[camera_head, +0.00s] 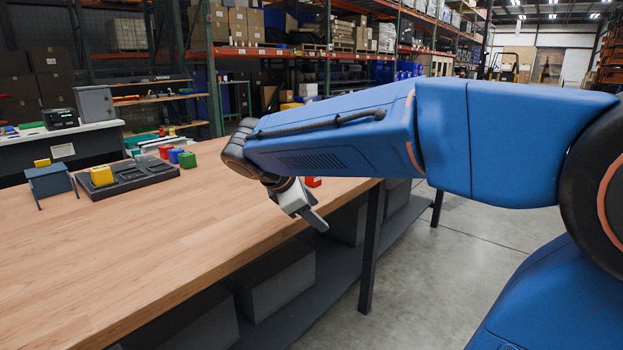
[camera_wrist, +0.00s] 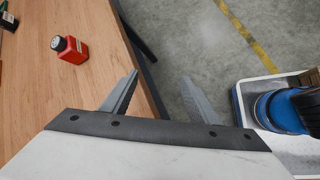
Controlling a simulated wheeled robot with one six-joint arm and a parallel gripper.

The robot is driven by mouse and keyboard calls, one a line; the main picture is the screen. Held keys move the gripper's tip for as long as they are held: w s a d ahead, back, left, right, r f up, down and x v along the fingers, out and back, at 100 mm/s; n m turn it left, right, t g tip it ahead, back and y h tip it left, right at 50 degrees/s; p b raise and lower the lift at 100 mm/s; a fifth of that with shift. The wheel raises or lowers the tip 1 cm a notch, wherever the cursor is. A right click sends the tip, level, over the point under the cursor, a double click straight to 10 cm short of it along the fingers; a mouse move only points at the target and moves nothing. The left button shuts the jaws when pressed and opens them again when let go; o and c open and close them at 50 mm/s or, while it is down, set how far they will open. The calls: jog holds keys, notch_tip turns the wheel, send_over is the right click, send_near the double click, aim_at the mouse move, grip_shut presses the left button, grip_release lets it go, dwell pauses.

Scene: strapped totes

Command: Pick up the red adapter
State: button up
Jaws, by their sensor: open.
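A small red block with a round dark-and-white top, which looks like the red adapter (camera_wrist: 76,53), stands on the wooden table (camera_wrist: 75,120) in the wrist view, left of and beyond my gripper (camera_wrist: 161,77). My gripper is open and empty, with its fingers spread over the table's edge and the floor. In the head view a bit of red (camera_head: 313,182) shows just behind my gripper (camera_head: 313,214), mostly hidden by my arm and the gripper. Another small red block (camera_head: 164,152) stands by blue and green blocks further back on the table.
A dark tray (camera_head: 150,180) with a yellow block (camera_head: 101,175) at its left end sits on the table's far left. A blue-grey stand (camera_head: 50,182) is beside it. The table's near middle is clear. Dark boxes (camera_head: 278,280) lie on the shelf below.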

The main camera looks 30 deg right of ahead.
jog(key=w+a+r+n+t+h, duration=0.1)
jog(key=w+a+r+n+h, duration=0.2)
jog(key=w, duration=0.4)
jog(key=w+a+r+n+h, duration=0.1)
jog(key=w+r+n+h, duration=0.1)
jog(key=w+r+n, duration=0.45)
jog(key=w+d+f, duration=0.1)
jog(key=d+f, duration=0.1)
jog(key=d, duration=0.1)
jog(key=w+d+f+m, duration=0.1)
jog(key=w+d+f, duration=0.1)
jog(key=d, duration=0.2)
jog(key=w+d+f+m, duration=0.1)
jog(key=d+f, duration=0.1)
jog(key=d, duration=0.1)
jog(key=shift+w+d+f+m, duration=0.15)
jog(key=shift+w+d+m, duration=0.05)
jog(key=shift+d+m, duration=0.05)
jog(key=shift+w+r+x, duration=0.1)
jog(key=shift+x, duration=1.2)
jog(key=shift+w+r+x, duration=0.15)
jog(key=shift+x, duration=1.15)
jog(key=c, duration=1.2)
